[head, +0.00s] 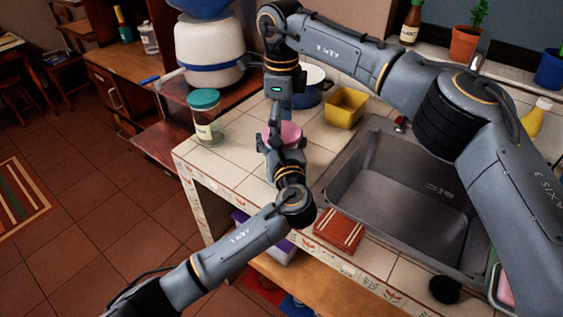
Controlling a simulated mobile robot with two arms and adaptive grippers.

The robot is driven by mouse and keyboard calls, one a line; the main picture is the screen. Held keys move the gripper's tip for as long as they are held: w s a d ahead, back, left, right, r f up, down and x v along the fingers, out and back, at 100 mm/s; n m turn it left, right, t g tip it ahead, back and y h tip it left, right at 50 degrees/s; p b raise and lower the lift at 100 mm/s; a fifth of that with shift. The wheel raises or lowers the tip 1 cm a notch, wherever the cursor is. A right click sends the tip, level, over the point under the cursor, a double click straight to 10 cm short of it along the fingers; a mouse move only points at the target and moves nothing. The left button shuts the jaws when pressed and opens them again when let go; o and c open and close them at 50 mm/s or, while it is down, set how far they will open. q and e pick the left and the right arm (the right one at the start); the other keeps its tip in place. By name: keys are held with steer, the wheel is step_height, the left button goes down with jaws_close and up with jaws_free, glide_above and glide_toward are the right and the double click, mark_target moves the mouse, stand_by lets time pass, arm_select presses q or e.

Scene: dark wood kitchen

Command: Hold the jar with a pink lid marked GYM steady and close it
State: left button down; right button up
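The pink lid (289,131) shows in the head view near the middle of the tiled counter. The jar under it is almost wholly hidden by my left gripper, and no GYM marking can be read. My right gripper (274,127) points down from above, its fingers at the left part of the pink lid. I cannot tell whether they are closed on it. My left gripper (283,152) is just in front of and below the lid, at the height of the jar. Its fingertips are hidden, so its grip on the jar cannot be seen.
A clear jar with a teal lid (205,117) stands left on the counter (222,163). A yellow container (346,106) and a white-and-blue pot (312,84) stand behind. The sink (395,190) lies to the right. A reddish-brown tile or cloth (340,231) lies at the front edge.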

steer(key=c, duration=0.6)
steer(key=m, duration=0.6)
steer(key=o, duration=1.2)
step_height(320, 180, up, 12)
arm_select(q)
steer(key=shift+c, duration=0.2)
jaws_free()
